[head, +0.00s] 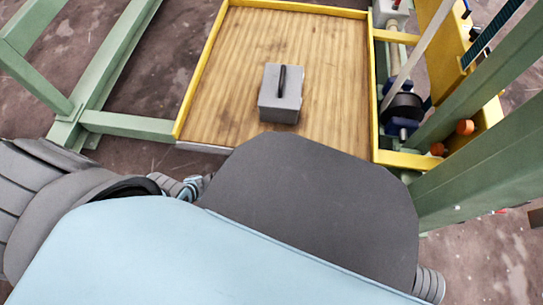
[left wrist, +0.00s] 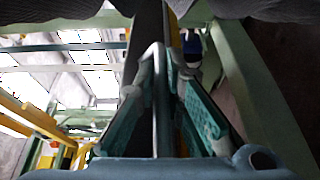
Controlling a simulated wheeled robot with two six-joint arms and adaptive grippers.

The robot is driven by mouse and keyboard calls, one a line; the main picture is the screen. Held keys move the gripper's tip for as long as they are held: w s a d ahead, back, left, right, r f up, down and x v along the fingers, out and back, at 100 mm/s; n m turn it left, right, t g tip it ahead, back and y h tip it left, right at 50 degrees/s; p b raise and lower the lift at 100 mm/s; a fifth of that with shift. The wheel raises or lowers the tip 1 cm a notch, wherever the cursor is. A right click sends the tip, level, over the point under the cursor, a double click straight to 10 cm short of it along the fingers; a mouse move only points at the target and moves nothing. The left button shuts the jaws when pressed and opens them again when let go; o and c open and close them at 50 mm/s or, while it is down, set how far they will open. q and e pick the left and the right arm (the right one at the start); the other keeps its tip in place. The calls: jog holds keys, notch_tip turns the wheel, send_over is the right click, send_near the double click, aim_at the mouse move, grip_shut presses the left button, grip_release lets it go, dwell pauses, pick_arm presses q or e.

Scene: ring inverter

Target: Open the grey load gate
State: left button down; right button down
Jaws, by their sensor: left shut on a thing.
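The grey load gate (head: 203,148) shows in the head view only as a thin pale grey strip along the near edge of the wooden deck. My body hides the rest. My left gripper (head: 192,188) is low at the left, just below that strip and mostly hidden behind my body. In the left wrist view its teal fingers (left wrist: 166,58) are shut on a thin upright grey edge, which looks like the gate (left wrist: 159,105). My right gripper is not in view.
A grey block with a black handle (head: 281,92) stands on the yellow-rimmed wooden deck (head: 215,75). Green frame beams (head: 110,65) stand at the left. Green posts (head: 490,155) and machine parts with a dark wheel (head: 403,106) crowd the right.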

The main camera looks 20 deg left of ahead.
pick_arm(q)
jog(key=shift+r, duration=0.15)
dwell(0.3)
jog(key=c, duration=1.7)
grip_release()
